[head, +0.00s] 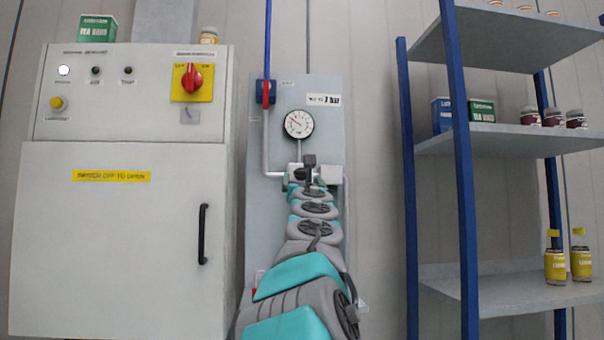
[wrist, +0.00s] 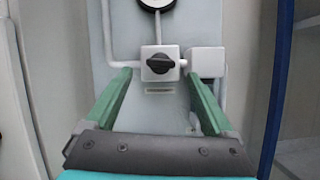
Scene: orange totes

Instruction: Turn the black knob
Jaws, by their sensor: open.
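The black knob (wrist: 160,64) sits on the front of a small white valve box (wrist: 147,79) in the wrist view, its grip bar lying roughly level, slightly tilted. My gripper (wrist: 161,78) is open, with one green finger to the left and one to the right of the knob in the picture. The fingers appear apart from the knob, and nothing is between them but the view of the box. In the head view my arm reaches up toward the grey panel (head: 330,115), and my arm and wrist hide the knob.
A round gauge (head: 298,124) is above the valve box. Pipes run beside it, one with a red-handled blue valve (head: 265,93). A grey cabinet (head: 125,240) with a red switch (head: 192,79) stands left. A blue-post shelf (head: 465,170) with jars and bottles stands right.

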